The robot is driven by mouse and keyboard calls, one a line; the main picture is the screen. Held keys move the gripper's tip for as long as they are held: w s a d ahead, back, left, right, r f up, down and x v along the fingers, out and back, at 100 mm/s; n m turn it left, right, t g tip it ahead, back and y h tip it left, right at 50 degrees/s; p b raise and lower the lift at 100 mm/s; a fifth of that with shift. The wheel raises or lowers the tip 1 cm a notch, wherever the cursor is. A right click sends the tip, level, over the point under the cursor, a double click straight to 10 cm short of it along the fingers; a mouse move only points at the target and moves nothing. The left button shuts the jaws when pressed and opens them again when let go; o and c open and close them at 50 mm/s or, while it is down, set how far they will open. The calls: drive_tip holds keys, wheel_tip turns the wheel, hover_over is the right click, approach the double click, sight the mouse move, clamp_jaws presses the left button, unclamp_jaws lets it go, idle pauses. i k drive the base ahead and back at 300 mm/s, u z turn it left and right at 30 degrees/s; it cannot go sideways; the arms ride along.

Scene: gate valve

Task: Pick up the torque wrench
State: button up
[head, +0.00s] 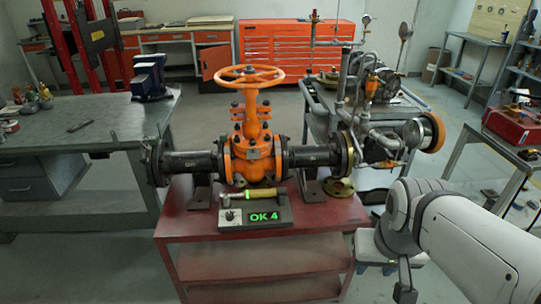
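The torque wrench (262,194) appears to be the tool with a metal shaft, a green ring and a yellow-brown handle. It lies roughly level along the top of a dark tester box (233,217), handle to the right. My gripper (404,292) hangs low at the right, below my white arm, well apart from the wrench. It is small and partly hidden, so its opening is unclear.
An orange gate valve (258,150) with a handwheel (248,76) and dark flanged pipes stands behind the wrench on the red table (250,240). A brass flange (339,188) lies right of the box. Pipework (380,120) stands behind right. A grey bench (40,150) is at the left.

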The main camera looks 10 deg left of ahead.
sight(225, 196)
drive_tip(key=i, duration=0.9)
drive_tip(key=z, duration=0.05)
